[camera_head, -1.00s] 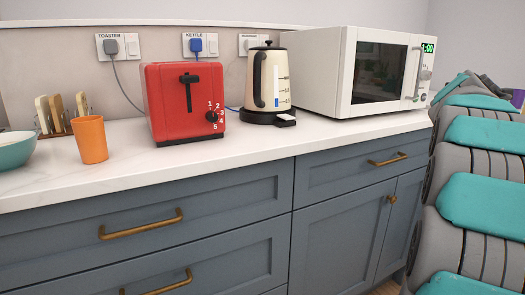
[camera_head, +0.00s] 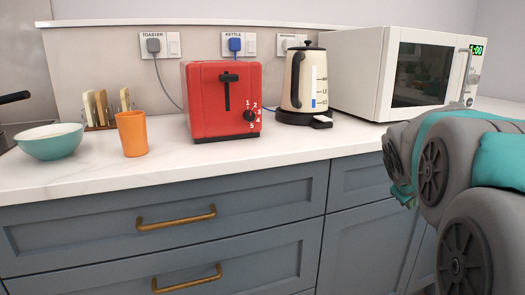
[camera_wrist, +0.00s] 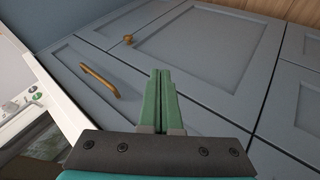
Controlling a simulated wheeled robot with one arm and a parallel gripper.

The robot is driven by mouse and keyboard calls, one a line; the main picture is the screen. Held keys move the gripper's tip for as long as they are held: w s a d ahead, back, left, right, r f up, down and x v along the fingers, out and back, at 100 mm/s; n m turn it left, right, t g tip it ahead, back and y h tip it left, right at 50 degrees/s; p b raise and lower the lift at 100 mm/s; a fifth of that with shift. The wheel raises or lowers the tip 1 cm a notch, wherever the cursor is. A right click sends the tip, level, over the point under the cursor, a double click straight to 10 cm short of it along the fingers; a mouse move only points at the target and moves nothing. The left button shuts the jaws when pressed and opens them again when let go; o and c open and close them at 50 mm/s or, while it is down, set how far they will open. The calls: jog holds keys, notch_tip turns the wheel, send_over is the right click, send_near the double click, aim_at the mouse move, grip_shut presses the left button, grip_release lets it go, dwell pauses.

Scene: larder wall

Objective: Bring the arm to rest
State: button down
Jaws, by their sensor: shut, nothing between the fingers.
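My gripper (camera_wrist: 162,100) shows in the wrist view, with its two green fingers together and nothing between them. Blue-grey cabinet fronts lie beyond the fingertips, with a brass handle (camera_wrist: 100,82) to their left and a round knob (camera_wrist: 128,40) above. I see no contact with them. In the head view my grey and teal arm is bent at the right side, in front of the counter and lower cabinets. The gripper itself is hidden in that view.
The white counter (camera_head: 80,180) holds a teal bowl (camera_head: 50,146), an orange cup (camera_head: 132,134), a toast rack (camera_head: 103,108), a red toaster (camera_head: 222,115), a kettle (camera_head: 302,80) and a white microwave (camera_head: 352,62). The microwave's right end is near my arm in the picture.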

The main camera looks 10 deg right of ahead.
jog(key=s+a+f+m+g+y, duration=0.1)
jog(key=s+a+f+g+y, duration=0.1)
jog(key=s+a+f, duration=0.55)
jog(key=s+a+f+g+y, duration=0.2)
jog(key=s+a+f, duration=0.25)
jog(key=a, duration=0.55)
jog(key=s+a+f+g+y, duration=0.1)
jog(key=s+a+f, duration=0.2)
jog(key=s+a, duration=0.2)
jog(key=s+a+f+g+y, duration=0.1)
jog(key=s+a, duration=0.5)
jog(key=s, duration=0.6)
notch_tip(320, 180, down, 2)
jog(key=shift+m+g+y, duration=0.3)
jog(key=shift+m+g, duration=0.1)
jog(key=shift+g, duration=0.4)
jog(key=shift+w, duration=0.1)
